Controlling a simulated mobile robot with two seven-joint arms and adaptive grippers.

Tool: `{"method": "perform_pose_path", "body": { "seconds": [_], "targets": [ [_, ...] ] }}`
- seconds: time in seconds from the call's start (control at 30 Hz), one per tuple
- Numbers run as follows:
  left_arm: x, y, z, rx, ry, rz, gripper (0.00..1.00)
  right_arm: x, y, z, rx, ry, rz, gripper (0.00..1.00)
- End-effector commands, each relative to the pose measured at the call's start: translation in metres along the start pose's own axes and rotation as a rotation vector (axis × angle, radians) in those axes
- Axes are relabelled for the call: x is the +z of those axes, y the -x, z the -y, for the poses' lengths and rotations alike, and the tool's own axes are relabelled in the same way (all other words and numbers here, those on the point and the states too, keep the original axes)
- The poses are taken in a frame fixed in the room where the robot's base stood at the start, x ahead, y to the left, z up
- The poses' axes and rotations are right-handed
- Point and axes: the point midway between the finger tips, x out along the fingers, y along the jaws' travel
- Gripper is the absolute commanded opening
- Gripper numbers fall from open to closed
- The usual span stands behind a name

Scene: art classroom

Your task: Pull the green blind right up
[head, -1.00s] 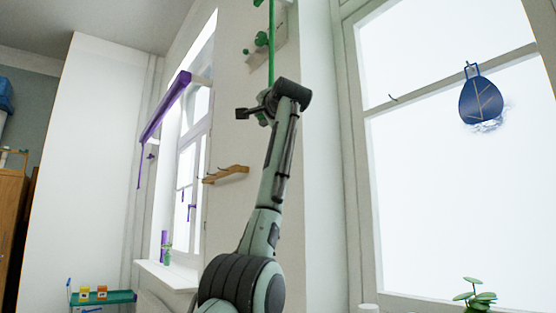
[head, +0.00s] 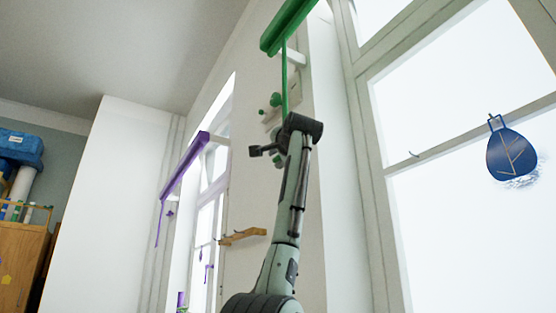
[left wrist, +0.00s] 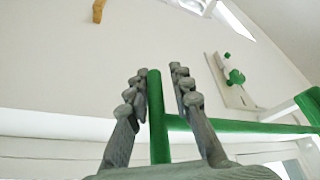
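The green blind (head: 290,24) shows at the top of the head view as a roll, partly cut off by the frame edge. A green pull strip (head: 285,85) hangs from it towards my left gripper (head: 278,155), which is largely hidden behind my own wrist. In the left wrist view, my left gripper (left wrist: 159,80) is open. Its fingers stand on either side of a green bar (left wrist: 158,120), and a gap shows on the right. The strip (left wrist: 250,127) runs from the bar to the blind's end at the right edge. My right gripper is not in view.
A board with green knobs (head: 277,105) and a wooden hook rail (head: 242,236) are on the wall beside my arm. A purple blind (head: 183,167) hangs at the left window. A blue leaf ornament (head: 511,154) hangs at the right window.

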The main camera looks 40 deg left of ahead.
Motion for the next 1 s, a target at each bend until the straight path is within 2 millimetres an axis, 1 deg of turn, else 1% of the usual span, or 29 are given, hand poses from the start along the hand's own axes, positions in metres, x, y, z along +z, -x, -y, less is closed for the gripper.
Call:
{"method": "perform_pose_path", "body": {
  "seconds": [0.03, 0.1, 0.37, 0.47, 0.57, 0.8, 0.9, 1.0],
  "targets": [
    [0.0, 0.0, 0.002, -0.002, 0.001, -0.001, 0.29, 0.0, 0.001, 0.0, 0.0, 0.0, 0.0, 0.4],
    [0.0, 0.0, 0.001, -0.001, 0.0, 0.0, 0.34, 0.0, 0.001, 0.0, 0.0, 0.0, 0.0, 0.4],
    [0.0, 0.0, -0.001, 0.002, -0.001, 0.002, 0.34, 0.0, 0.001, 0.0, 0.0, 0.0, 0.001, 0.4],
    [-0.001, 0.006, -0.002, 0.001, -0.001, 0.001, 0.34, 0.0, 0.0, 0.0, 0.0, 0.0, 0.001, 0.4],
    [-0.001, 0.019, -0.002, 0.0, 0.0, -0.001, 0.34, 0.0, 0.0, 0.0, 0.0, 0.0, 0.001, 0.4],
    [-0.001, 0.07, -0.002, 0.001, 0.001, -0.002, 0.34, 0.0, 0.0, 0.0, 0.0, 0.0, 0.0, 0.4],
    [-0.001, 0.089, -0.001, 0.001, 0.001, -0.002, 0.34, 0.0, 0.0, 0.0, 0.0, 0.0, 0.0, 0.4],
    [-0.001, 0.105, -0.001, 0.0, -0.001, -0.001, 0.34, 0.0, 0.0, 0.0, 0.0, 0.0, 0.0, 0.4]
  ]
}}
